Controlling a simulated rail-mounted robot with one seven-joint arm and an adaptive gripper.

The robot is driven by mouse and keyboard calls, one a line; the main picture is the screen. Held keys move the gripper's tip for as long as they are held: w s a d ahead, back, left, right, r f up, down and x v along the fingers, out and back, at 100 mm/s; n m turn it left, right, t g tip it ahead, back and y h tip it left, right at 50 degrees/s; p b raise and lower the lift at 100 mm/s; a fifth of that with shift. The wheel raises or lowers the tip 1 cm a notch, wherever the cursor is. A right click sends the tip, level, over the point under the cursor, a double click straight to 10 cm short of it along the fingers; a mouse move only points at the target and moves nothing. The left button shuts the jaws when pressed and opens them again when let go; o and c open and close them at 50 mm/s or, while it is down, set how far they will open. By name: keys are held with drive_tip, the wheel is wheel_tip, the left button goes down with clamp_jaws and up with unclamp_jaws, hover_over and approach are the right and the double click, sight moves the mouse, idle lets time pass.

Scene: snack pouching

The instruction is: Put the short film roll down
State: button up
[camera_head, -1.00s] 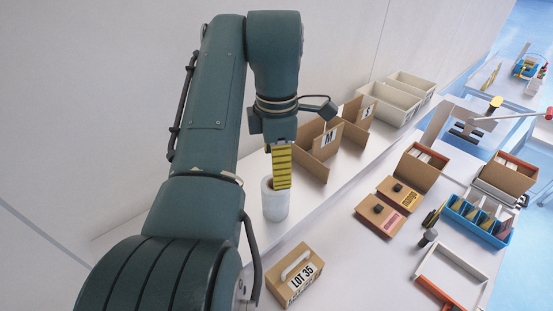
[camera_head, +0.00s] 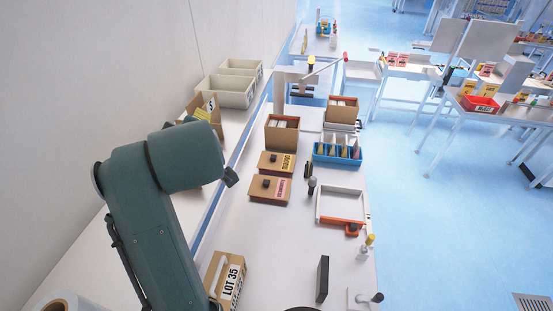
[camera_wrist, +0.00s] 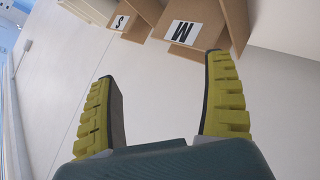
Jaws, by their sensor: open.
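The short film roll (camera_head: 68,302) is a white roll with a brown core at the bottom left corner of the head view. It is cut off by the picture edge, and only its upper part shows, apparently upright. My gripper (camera_wrist: 161,68) has two yellow ribbed fingers standing wide apart, with nothing between them, in the wrist view. In the head view my arm mostly hides it; only a bit of yellow shows past the arm, well away from the roll. The roll is not in the wrist view.
Cardboard bins marked M (camera_wrist: 182,31) and S (camera_wrist: 120,22) lie beyond my fingertips. Cream bins (camera_head: 232,92) stand behind along the wall. A LOT 35 box (camera_head: 226,278), brown cartons (camera_head: 270,190), a blue rack (camera_head: 337,155) and a white frame (camera_head: 341,204) are on the bench.

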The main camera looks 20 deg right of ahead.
drive_tip(key=s+d+r+m+t+h, duration=0.1)
drive_tip(key=s+d+r+m+t, duration=0.2)
drive_tip(key=s, duration=0.5)
drive_tip(key=s+d+r+m+t, duration=0.4)
drive_tip(key=s+r, duration=0.1)
drive_tip(key=s, duration=0.3)
drive_tip(key=s+d+r+m+t+h, duration=0.1)
drive_tip(key=s+d+r+m+t, duration=0.2)
drive_tip(key=s, duration=0.5)
drive_tip(key=shift+d+r+m+h, duration=0.3)
drive_tip(key=shift+d+r+m, duration=0.25)
drive_tip(key=shift+d+m, duration=0.25)
